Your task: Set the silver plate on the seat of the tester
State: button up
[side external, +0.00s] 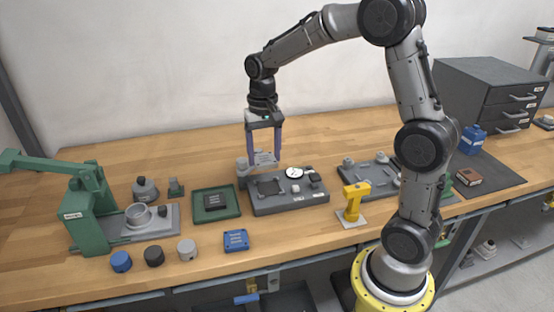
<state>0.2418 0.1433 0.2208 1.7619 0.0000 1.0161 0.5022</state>
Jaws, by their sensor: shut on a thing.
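My gripper (264,153) is shut on the silver plate (264,160), a small flat grey piece held between its two purple-blue fingers. It is over the back left part of the tester (293,200). The tester is a dark grey block with a white round dial, a small dark box at its right and a grey post at its back left. Its seat looks to be the dark square (270,187) on the left of its top. The plate appears above and behind this square; the exact gap is hard to tell from this view.
A green tray (217,214) with a dark block lies left of the tester. A blue block (236,240) is in front. A green press (90,205) stands far left, a yellow stand (353,200) and a grey fixture board (378,182) at right. Several round caps lie front left.

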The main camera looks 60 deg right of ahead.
jog(key=shift+s+d+f, duration=0.1)
jog(key=shift+d+f, duration=0.7)
jog(key=shift+f, duration=0.3)
send_over(269, 188)
jog(key=shift+f, duration=2.35)
jog(key=shift+f, duration=1.05)
jog(key=o, duration=1.5)
jog(key=shift+r, duration=3.5)
